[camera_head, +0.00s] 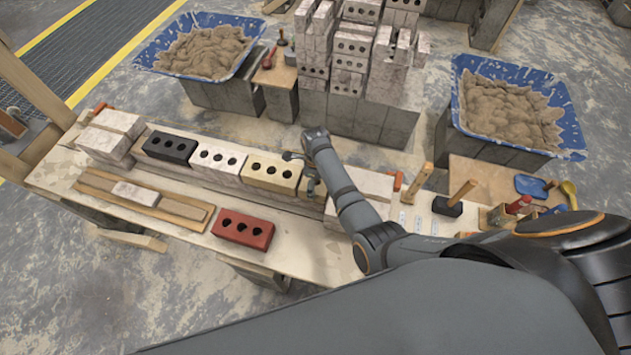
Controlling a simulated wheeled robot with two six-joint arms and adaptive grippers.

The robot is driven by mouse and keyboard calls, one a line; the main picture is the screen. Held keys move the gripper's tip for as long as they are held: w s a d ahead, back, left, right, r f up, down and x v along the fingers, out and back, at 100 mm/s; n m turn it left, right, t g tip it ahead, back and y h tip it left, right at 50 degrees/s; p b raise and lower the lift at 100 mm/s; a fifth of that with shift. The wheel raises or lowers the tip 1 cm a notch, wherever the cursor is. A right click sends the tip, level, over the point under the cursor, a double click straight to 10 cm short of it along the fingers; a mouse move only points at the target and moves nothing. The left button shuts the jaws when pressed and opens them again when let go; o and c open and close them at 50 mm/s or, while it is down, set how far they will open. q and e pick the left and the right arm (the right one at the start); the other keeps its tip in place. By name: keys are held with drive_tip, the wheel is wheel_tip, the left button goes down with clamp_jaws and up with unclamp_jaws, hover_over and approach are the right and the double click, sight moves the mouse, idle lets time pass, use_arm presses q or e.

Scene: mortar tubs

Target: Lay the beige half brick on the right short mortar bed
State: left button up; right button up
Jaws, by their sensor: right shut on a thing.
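My right gripper (305,165) reaches down over the row of bricks on the table. It is shut on the beige half brick (310,188), which is mostly hidden by the gripper and arm. The half brick is at the right end of the upper row, just right of a beige three-hole brick (272,174). The right short mortar bed cannot be made out under the gripper, so I cannot tell whether the half brick touches it. My left gripper is not in view.
A white brick (218,159) and a black brick (170,147) continue the row leftward. A red brick (243,229) lies in front. Pale blocks (112,132) stand at the left end. Mortar tubs (205,52) (510,107) and stacked bricks (350,65) stand behind. Hammers (455,203) lie right.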

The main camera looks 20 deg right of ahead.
drive_tip(key=o, duration=1.6)
drive_tip(key=shift+c, duration=0.2)
drive_tip(key=shift+o, duration=0.4)
drive_tip(key=shift+s, duration=0.1)
wheel_tip(320, 180, up, 8)
drive_tip(key=shift+f, duration=0.2)
